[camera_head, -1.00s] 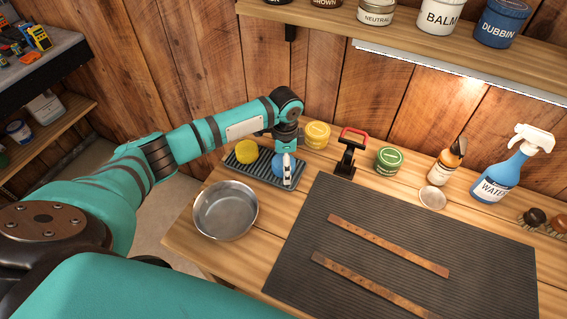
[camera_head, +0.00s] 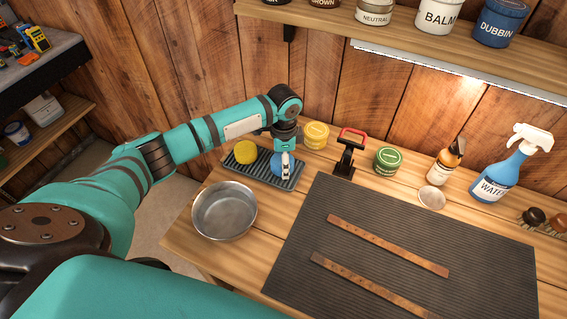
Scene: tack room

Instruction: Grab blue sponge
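A round blue sponge (camera_head: 276,164) sits on a dark ribbed tray (camera_head: 263,174) at the back left of the bench. A yellow sponge (camera_head: 245,152) lies on the same tray to its left. My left gripper (camera_head: 286,172) points down right at the blue sponge and hides part of it. I cannot tell whether its fingers are closed on the sponge or only beside it. My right gripper is not in view.
A metal bowl (camera_head: 224,210) stands in front of the tray. A yellow tin (camera_head: 315,135), a red-handled tool (camera_head: 348,152) and a green tin (camera_head: 387,161) stand behind and right. A dark mat (camera_head: 400,255) holds two leather straps. A shelf (camera_head: 330,20) hangs above.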

